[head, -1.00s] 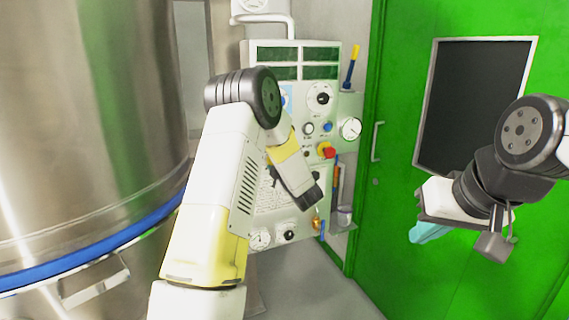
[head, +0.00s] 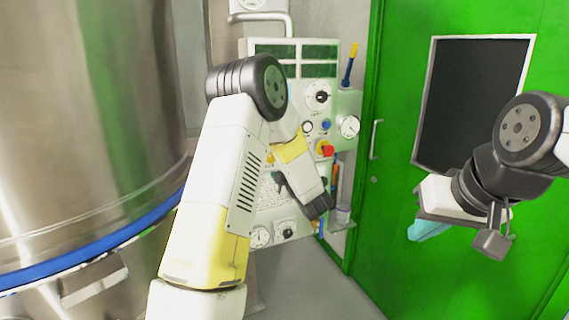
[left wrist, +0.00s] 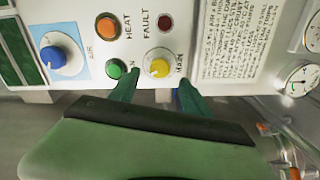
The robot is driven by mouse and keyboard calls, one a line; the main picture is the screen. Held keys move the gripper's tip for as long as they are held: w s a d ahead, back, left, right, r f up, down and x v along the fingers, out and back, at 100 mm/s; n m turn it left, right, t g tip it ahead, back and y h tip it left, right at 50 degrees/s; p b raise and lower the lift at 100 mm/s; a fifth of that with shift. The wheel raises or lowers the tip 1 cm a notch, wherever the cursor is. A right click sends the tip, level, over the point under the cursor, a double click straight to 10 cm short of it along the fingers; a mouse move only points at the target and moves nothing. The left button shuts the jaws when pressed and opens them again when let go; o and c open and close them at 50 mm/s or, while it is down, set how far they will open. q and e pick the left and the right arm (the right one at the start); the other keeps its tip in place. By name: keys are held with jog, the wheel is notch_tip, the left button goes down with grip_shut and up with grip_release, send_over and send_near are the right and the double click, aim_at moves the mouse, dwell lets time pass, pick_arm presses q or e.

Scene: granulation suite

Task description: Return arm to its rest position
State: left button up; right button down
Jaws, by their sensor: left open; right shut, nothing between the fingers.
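My left arm (head: 215,190) reaches in front of the control panel (head: 308,95) in the head view, its forearm bent down to the right. In the left wrist view my left gripper (left wrist: 157,88) is open and empty, its two dark green fingers pointing at the panel. The yellow knob (left wrist: 159,65) shows between the fingertips, with the green button (left wrist: 116,69) by one finger; I cannot tell whether they touch. In the head view most of this gripper is hidden behind the forearm. My right gripper (head: 427,231), with pale blue fingers, is shut and empty before the green door.
A large steel vessel (head: 80,110) with a blue band stands close on the left. The green door (head: 400,60) with a dark window (head: 475,100) fills the right. The panel carries a red knob (head: 326,149) and gauges. Grey floor (head: 320,285) lies clear below.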

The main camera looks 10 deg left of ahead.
pick_arm(q)
jog(key=shift+v, duration=1.1)
jog(key=d+r+m+h, duration=0.4)
jog(key=r+m+h, duration=0.2)
jog(key=r+h, duration=0.15)
jog(key=s+d+r+m+g+h, duration=0.25)
jog(key=s+r+m+h, duration=0.2)
jog(key=s+m, duration=0.35)
jog(key=s+a+f+m+g, duration=0.1)
jog(key=s+f+m+g, duration=0.1)
jog(key=s, duration=1.2)
jog(key=s+a+f+m+g, duration=0.2)
jog(key=s+m+g, duration=0.2)
jog(key=s, duration=1.1)
jog(key=m, duration=0.2)
jog(key=shift+a+m, duration=0.2)
jog(key=shift+m, duration=0.1)
